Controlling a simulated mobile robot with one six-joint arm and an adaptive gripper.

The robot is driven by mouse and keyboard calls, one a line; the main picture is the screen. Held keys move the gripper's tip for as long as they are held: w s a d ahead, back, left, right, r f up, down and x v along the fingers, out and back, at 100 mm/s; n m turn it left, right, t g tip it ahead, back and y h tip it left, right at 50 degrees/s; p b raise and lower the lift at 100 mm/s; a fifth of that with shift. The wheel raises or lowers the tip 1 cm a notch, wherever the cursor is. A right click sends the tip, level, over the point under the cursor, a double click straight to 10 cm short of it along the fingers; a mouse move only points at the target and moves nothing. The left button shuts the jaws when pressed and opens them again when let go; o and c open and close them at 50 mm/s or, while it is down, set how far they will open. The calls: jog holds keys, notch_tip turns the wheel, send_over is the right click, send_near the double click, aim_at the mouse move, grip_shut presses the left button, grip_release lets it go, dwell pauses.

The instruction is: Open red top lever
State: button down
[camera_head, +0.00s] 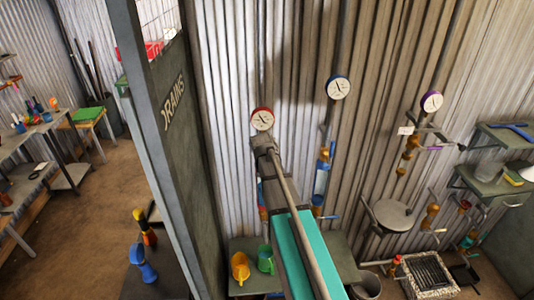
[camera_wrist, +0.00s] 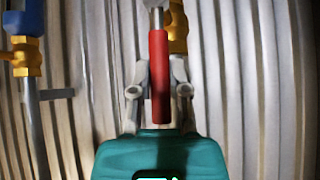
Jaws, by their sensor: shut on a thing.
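The red lever (camera_wrist: 158,48) stands in the middle of the wrist view, its red handle running straight up and down in the picture. A silver metal end (camera_wrist: 156,6) joins it at the top, beside a brass valve body (camera_wrist: 178,28). My gripper (camera_wrist: 159,85) has a finger on each side of the handle and is shut on it. In the head view my gripper (camera_head: 263,142) is against the corrugated wall, just below the red-rimmed gauge (camera_head: 262,119). My arm hides the red lever there.
A blue and brass valve (camera_wrist: 27,55) on a pipe is left in the wrist view. A blue-rimmed gauge (camera_head: 338,87) and a purple-rimmed gauge (camera_head: 432,102) hang to the right. A grey DRAINS panel (camera_head: 170,150) stands close on the left. A yellow jug (camera_head: 240,268) sits below.

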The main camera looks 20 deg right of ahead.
jog(key=shift+s+a+f, duration=0.1)
jog(key=shift+s+f, duration=0.05)
jog(key=shift+s, duration=0.05)
jog(key=c, duration=0.6)
grip_release()
jog(key=shift+w, duration=0.1)
jog(key=shift+f, duration=0.15)
jog(key=s+a+f+n+g+y+b, duration=0.1)
jog(key=s+a+f+n+g+b, duration=0.1)
jog(key=s+a+f+b, duration=0.4)
jog(key=s+a+f+n+g+y+b, duration=0.1)
jog(key=s+a+f+n+g+b, duration=0.1)
jog(key=s+a+f+b, duration=0.4)
jog(key=s+a+f+n+g+y+b, duration=0.2)
jog(key=s+a+f+g+b, duration=0.2)
jog(key=s+f, duration=0.7)
jog(key=shift+s+a+b, duration=0.55)
jog(key=shift+s+a, duration=0.35)
jog(key=shift+s, duration=0.25)
jog(key=shift+s+a+b, duration=0.55)
jog(key=shift+s+a, duration=0.3)
jog(key=shift+s, duration=0.25)
